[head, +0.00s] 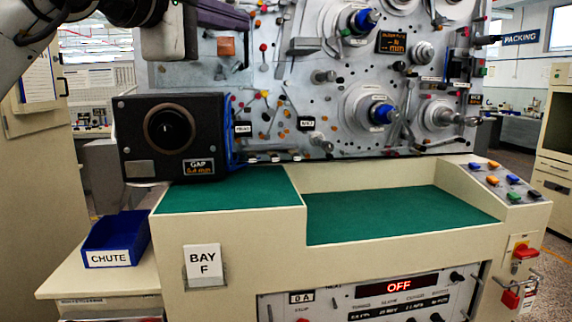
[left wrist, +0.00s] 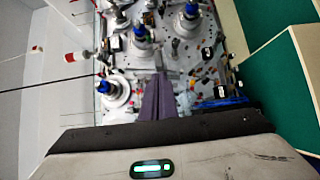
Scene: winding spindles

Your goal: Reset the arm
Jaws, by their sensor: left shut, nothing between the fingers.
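My left arm comes in from the top left of the head view. Its gripper (head: 243,20) is raised in front of the left part of the winding machine's panel, above the black gap box. Its purple fingers are together with nothing between them. The left wrist view shows the same shut fingers (left wrist: 160,82) pointing toward the metal panel, with no contact that I can see. My right gripper is in neither view.
The panel (head: 345,100) carries blue-tipped spindles (head: 382,113) and knobs. The black gap box (head: 172,135) stands on the left green mat (head: 235,192). The right green mat (head: 395,213) is bare. A blue chute bin (head: 112,232) sits at lower left.

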